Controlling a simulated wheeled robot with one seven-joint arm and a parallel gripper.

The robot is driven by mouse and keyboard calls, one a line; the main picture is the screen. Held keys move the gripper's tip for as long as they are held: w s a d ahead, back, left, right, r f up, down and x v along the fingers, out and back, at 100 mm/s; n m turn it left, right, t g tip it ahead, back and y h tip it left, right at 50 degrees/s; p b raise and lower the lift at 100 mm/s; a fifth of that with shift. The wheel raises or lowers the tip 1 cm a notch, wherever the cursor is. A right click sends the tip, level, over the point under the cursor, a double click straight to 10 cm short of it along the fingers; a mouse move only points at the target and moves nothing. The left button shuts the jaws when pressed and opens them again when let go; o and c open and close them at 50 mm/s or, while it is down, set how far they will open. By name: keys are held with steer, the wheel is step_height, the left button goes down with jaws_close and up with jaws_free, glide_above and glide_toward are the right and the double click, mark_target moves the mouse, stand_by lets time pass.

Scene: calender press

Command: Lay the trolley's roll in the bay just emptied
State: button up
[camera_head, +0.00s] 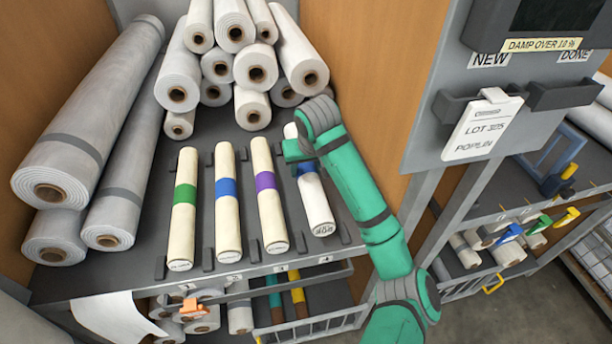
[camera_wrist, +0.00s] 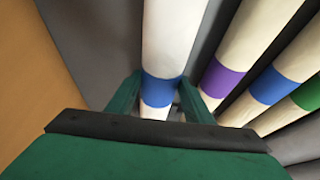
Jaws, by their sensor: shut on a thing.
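My gripper (camera_head: 306,168) is shut on a white roll with a blue band (camera_head: 314,196), gripped at the band over the rightmost bay of the shelf (camera_head: 230,265), by tag 4. In the wrist view the fingers (camera_wrist: 160,95) stand on either side of this blue-banded roll (camera_wrist: 170,45). The roll lies lengthwise, in line with its neighbours, its printed near end between two dark blocks. I cannot tell whether it touches the shelf. To its left lie a purple-banded roll (camera_head: 268,205), another blue-banded roll (camera_head: 227,210) and a green-banded roll (camera_head: 184,215), each in its own bay.
Grey-white rolls (camera_head: 235,30) are stacked at the back. A wooden panel (camera_head: 375,70) bounds the shelf.

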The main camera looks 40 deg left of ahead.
steer(key=f, duration=0.2)
steer(key=shift+w+f, duration=0.2)
steer(key=shift+f, duration=0.1)
steer(key=shift+d+f, duration=0.25)
steer(key=shift+f, duration=0.05)
steer(key=shift+s+a, duration=0.3)
steer(key=shift+a, duration=0.05)
steer(key=o, duration=1.4)
steer(key=shift+d+f, duration=0.1)
steer(key=shift+c, duration=0.2)
steer(key=shift+w+r, duration=0.1)
steer(key=shift+r, duration=0.1)
steer(key=v, duration=1.1)
steer(key=shift+d+r, duration=0.15)
steer(key=shift+r, duration=0.25)
